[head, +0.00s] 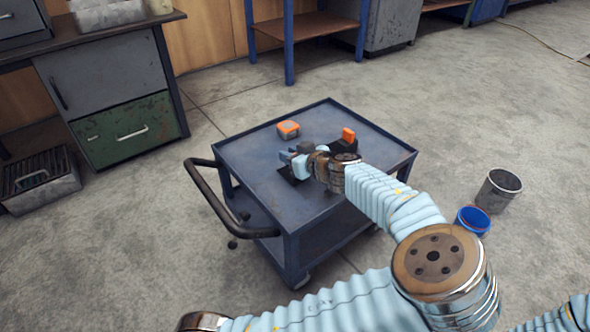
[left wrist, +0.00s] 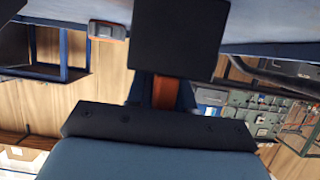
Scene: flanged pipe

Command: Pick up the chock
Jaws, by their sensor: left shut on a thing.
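My left gripper (head: 291,157) is low over the top of the blue cart, shut on what appears to be the chock. In the left wrist view the chock shows as a plain black block (left wrist: 180,40) beyond the fingers, with an orange part (left wrist: 165,93) between them. In the head view only a dark piece (head: 287,173) of it shows under the fingers; the hand hides the rest. I cannot tell whether it touches the cart top. My right gripper is out of view.
An orange and grey block (head: 288,129) lies on the blue cart (head: 260,163) beyond the gripper. An orange and black thing (head: 348,135) lies behind my left wrist. A grey bucket (head: 497,192) and a blue one (head: 472,221) stand on the floor at right.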

